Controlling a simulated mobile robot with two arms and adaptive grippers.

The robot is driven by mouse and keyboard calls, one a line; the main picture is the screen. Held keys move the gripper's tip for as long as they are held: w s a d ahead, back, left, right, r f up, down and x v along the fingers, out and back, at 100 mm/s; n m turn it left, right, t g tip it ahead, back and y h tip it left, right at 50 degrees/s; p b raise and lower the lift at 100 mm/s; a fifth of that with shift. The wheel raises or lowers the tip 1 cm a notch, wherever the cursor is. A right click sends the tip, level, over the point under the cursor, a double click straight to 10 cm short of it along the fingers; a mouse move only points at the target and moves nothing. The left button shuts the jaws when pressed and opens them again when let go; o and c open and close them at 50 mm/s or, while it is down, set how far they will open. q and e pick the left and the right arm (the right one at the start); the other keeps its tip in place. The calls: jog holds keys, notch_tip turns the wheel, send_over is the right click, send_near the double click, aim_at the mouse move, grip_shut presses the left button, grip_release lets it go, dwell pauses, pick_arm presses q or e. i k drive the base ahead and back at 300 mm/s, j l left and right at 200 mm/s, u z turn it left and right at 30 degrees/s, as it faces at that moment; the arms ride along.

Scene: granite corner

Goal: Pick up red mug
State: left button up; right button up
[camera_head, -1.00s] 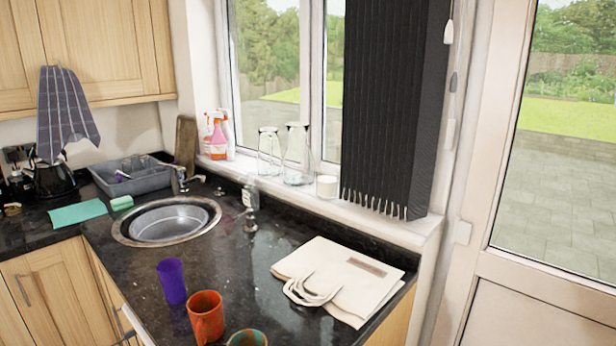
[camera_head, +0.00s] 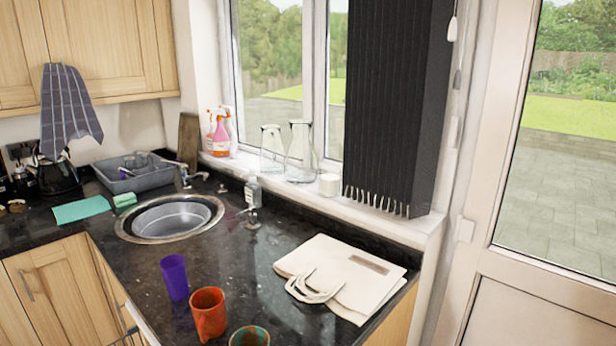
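The red mug (camera_head: 208,314) is orange-red and stands upright on the dark granite counter, near the bottom of the head view. Its handle shows on its front side. A purple cup (camera_head: 174,277) stands just behind it to the left. A greenish cup with an orange-brown rim (camera_head: 249,337) stands to its right, cut off by the bottom edge. Neither of my grippers is in view.
A cream tote bag (camera_head: 340,275) lies flat on the counter (camera_head: 235,268) to the right. The round sink (camera_head: 170,217) and a soap bottle (camera_head: 253,192) are behind the cups. Glass jugs (camera_head: 301,152) stand on the windowsill.

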aim_at(207, 305)
jog(key=l+u, duration=0.15)
jog(key=u, duration=0.65)
jog(key=i+l, duration=0.05)
